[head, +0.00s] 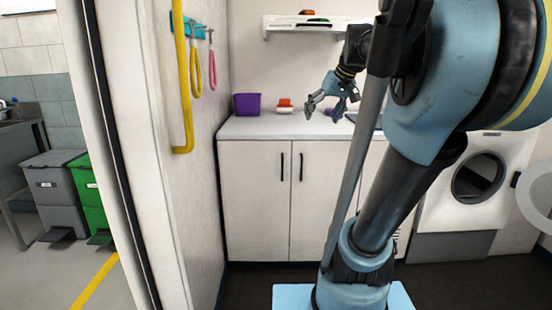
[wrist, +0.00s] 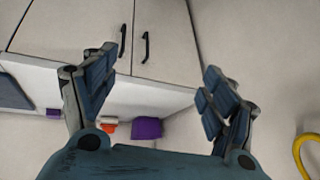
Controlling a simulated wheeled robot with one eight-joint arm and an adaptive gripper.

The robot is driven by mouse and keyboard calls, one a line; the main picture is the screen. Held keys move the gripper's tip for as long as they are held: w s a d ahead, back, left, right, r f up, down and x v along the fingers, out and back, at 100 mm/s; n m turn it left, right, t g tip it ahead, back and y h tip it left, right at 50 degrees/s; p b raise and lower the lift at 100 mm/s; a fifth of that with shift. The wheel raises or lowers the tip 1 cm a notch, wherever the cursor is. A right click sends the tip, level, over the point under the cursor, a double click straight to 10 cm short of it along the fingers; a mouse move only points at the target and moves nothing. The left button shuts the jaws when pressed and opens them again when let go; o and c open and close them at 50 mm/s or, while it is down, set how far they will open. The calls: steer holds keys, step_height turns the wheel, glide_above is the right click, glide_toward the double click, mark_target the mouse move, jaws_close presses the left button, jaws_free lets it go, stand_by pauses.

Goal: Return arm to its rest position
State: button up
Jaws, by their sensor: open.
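My gripper (head: 325,108) is above the white counter in the head view, with its fingers pointing to the left and downward. In the wrist view my gripper (wrist: 155,95) has its two fingers spread wide, with nothing between them. My blue arm fills the right of the head view and hides part of the counter and cabinets.
The counter (head: 260,125) holds a purple bin (head: 247,104) and an orange-and-white item (head: 285,106). A shelf (head: 320,25) hangs above. A yellow rail (head: 180,80) runs along the left wall. A round-door machine (head: 440,212) stands right. Grey and green bins (head: 50,200) stand outside left.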

steer(key=s+d+f+m+g+h, duration=0.1)
steer(key=s+f, duration=0.9)
steer(key=f, duration=0.5)
steer(key=s+d+f+m+g+h, duration=0.1)
steer(key=s+d+f+g+h, duration=0.1)
steer(key=s+f, duration=0.9)
step_height(320, 180, down, 5)
steer(key=shift+d+r+m+h, duration=0.2)
steer(key=shift+m+h, duration=0.1)
steer(key=shift+m, duration=0.1)
steer(key=shift+s, duration=0.1)
